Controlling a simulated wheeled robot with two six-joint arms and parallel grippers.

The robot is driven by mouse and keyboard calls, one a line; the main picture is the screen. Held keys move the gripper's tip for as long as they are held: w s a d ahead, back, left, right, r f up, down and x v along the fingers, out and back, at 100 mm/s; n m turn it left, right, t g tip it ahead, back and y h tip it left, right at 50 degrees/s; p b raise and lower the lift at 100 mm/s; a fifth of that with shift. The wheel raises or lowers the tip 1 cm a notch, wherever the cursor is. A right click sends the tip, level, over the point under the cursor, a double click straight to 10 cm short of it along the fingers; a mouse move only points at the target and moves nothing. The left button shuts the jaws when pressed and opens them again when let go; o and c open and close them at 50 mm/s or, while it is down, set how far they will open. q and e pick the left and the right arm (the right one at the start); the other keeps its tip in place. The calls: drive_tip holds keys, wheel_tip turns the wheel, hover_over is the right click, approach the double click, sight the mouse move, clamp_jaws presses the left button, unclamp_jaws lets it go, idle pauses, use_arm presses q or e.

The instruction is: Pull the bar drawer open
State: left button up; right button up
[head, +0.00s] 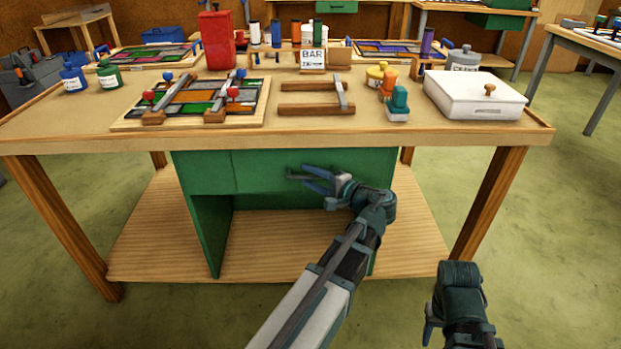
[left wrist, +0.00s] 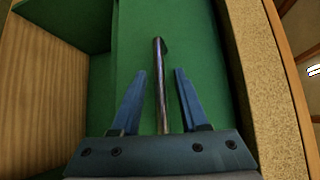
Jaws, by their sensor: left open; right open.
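The bar drawer (head: 262,163) is a green front under the bench top. My left gripper (head: 306,174) is at the drawer front. In the left wrist view its blue fingers (left wrist: 160,100) are open, one on each side of the bar, with gaps visible. My right gripper (head: 431,326) is low at the front right, away from the drawer, and partly cut off.
The wooden bench top (head: 60,128) overhangs the drawer. It carries a leaded panel (head: 245,100), a wooden jig (head: 315,110), a BAR sign (head: 313,59) and a white box (head: 470,100). A lower shelf (head: 150,250) lies beneath. The floor in front is clear.

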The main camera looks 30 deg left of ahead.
use_arm(q)
drive_tip(key=shift+a, duration=0.1)
clamp_jaws()
idle(1.4)
